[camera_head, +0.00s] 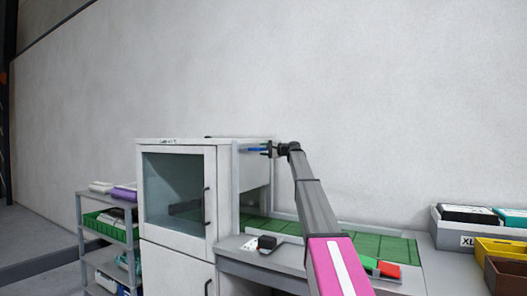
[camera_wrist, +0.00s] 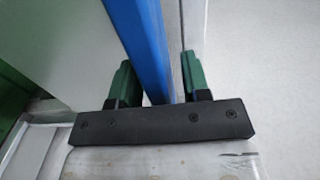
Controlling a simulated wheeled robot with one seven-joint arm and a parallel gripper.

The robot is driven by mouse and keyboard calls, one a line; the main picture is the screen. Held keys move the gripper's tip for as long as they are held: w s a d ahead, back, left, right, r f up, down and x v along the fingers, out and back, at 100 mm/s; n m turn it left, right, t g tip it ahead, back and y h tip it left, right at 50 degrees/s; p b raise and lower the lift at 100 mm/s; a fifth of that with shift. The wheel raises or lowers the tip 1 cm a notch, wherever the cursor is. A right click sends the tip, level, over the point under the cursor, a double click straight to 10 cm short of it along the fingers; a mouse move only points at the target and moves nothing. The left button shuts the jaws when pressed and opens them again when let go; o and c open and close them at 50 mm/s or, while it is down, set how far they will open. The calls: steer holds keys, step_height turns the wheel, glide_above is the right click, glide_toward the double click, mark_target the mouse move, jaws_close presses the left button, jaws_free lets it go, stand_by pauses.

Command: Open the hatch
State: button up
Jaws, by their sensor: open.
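A white cabinet (camera_head: 226,190) stands left of the middle in the head view. A pale panel (camera_head: 255,174) on its right side looks like the hatch, raised above a green surface. A blue bar (camera_head: 252,150) lies along the panel's upper part. My gripper (camera_head: 270,150) is at the right end of this bar. In the wrist view, the blue bar (camera_wrist: 143,40) runs between my two green fingertips, with gaps on both sides. My gripper (camera_wrist: 156,80) is open around the bar. A pale panel (camera_wrist: 75,40) lies left of the bar there.
The cabinet's glass front door (camera_head: 175,188) is closed. A green mat (camera_head: 370,246) covers the worktop, with a small black-and-white item (camera_head: 266,243) at its front. Bins (camera_head: 475,222) stand at the right and a shelf rack (camera_head: 105,250) at the left. A wall rises behind.

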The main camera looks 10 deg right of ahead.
steer(key=v, duration=1)
steer(key=shift+s+d, duration=0.1)
steer(key=shift+d, duration=0.05)
